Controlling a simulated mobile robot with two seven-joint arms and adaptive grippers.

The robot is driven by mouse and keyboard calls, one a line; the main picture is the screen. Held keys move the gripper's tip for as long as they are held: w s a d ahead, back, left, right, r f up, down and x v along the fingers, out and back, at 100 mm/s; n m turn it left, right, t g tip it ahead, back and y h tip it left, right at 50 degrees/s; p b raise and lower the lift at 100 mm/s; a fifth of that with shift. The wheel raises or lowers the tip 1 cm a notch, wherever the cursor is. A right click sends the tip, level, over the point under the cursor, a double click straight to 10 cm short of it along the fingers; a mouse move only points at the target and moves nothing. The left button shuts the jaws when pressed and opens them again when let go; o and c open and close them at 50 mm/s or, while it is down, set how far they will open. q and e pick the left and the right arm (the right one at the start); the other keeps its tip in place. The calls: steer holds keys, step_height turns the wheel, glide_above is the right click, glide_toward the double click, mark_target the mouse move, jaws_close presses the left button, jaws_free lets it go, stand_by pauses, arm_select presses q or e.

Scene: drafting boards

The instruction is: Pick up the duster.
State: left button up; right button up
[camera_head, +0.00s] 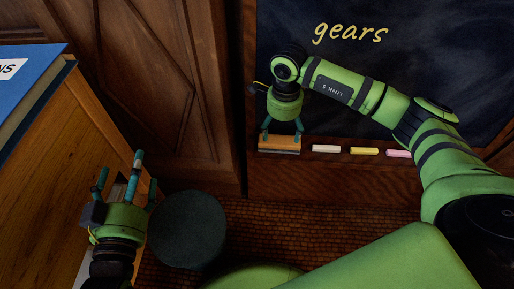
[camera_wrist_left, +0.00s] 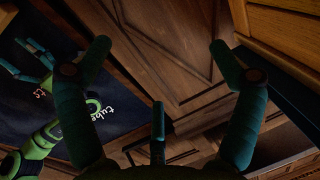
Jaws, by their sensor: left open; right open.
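The duster (camera_head: 279,142), a wood-coloured block with a grey underside, lies at the left end of the ledge below the chalkboard. My right gripper (camera_head: 283,128) points down just above it, fingers open and spread along its top. I cannot tell whether the fingertips touch it. My left gripper (camera_head: 130,176) is open and empty beside the wooden cabinet at the left, far from the duster. Its spread fingers also show in the left wrist view (camera_wrist_left: 160,60), with nothing between them.
White chalk (camera_head: 326,149), yellow chalk (camera_head: 364,151) and pink chalk (camera_head: 399,154) lie right of the duster on the ledge. The chalkboard (camera_head: 400,85) stands close behind my right arm. A dark round stool (camera_head: 187,232) and a cabinet (camera_head: 75,135) with a blue book (camera_head: 28,75) are at left.

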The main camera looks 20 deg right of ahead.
mark_target(282, 143)
steer(key=shift+s+d+f, duration=0.1)
steer(key=shift+d+f, duration=0.05)
steer(key=shift+f, duration=0.8)
step_height(282, 143, down, 4)
steer(key=shift+s+f+b, duration=0.1)
steer(key=shift+f+b, duration=0.1)
steer(key=shift+b, duration=0.8)
steer(key=shift+d+f, duration=0.1)
steer(key=shift+f, duration=0.1)
arm_select(q)
steer(key=s+d+r+m+t+h, duration=0.1)
steer(key=s+r+t+h, duration=0.1)
steer(key=r, duration=0.4)
steer(key=s+d+r+m+t+h, duration=0.1)
steer(key=s+d+r+t+h, duration=0.1)
steer(key=r, duration=0.4)
steer(key=t+h, duration=0.1)
steer(key=t, duration=0.1)
steer(key=shift+s+r+t, duration=0.3)
steer(key=shift+s+r, duration=0.05)
arm_select(e)
steer(key=c, duration=1.1)
arm_select(q)
steer(key=shift+w+f, duration=0.1)
arm_select(e)
steer(key=shift+r, duration=0.2)
